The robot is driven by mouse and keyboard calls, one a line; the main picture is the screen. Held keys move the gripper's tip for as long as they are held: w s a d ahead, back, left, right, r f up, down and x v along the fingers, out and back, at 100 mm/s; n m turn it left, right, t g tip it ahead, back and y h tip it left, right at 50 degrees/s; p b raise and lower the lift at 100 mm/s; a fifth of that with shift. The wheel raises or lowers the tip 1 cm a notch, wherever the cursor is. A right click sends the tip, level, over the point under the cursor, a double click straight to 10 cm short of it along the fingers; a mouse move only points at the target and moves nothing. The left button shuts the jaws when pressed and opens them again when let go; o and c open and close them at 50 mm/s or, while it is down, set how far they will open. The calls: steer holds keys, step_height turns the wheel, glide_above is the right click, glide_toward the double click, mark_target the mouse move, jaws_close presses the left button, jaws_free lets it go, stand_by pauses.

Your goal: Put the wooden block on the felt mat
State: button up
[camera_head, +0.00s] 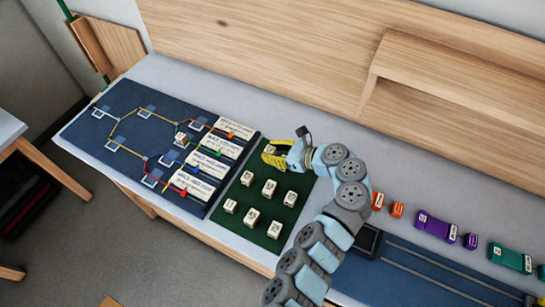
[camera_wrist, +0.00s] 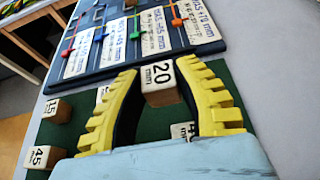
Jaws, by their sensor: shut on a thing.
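The wooden block (camera_wrist: 160,82), pale with "20 mm" on its white top, is between my gripper's two yellow fingers. My gripper (camera_wrist: 159,69) is shut on it. In the head view my gripper (camera_head: 276,155) is over the far end of the green felt mat (camera_head: 264,204); the fingers largely hide the block there. The mat also shows in the wrist view (camera_wrist: 75,130). Several similar labelled blocks stand on the mat, one marked "45" (camera_wrist: 40,156). I cannot tell whether the held block touches the mat.
A dark blue board (camera_head: 100,150) with coloured lines, white label cards and a small block (camera_head: 182,139) lies left of the mat. Orange, purple and green pieces (camera_head: 436,224) lie to the right, behind a dark blue railed panel (camera_head: 440,277). A wooden back wall stands behind.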

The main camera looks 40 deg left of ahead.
steer(key=shift+w+a+f, duration=0.25)
steer(key=shift+w+f, duration=0.15)
steer(key=shift+f, duration=0.2)
steer(key=shift+w+a+f, duration=0.25)
steer(key=shift+w+f, duration=0.1)
steer(key=shift+f, duration=0.2)
steer(key=shift+w+f+b, duration=0.15)
steer(key=shift+f+b, duration=0.4)
steer(key=shift+f, duration=1)
steer(key=shift+f, duration=0.15)
steer(key=o, duration=0.8)
steer(key=shift+r, duration=0.2)
steer(key=v, duration=1.2)
steer(key=shift+f+p, duration=0.15)
steer(key=shift+p, duration=0.15)
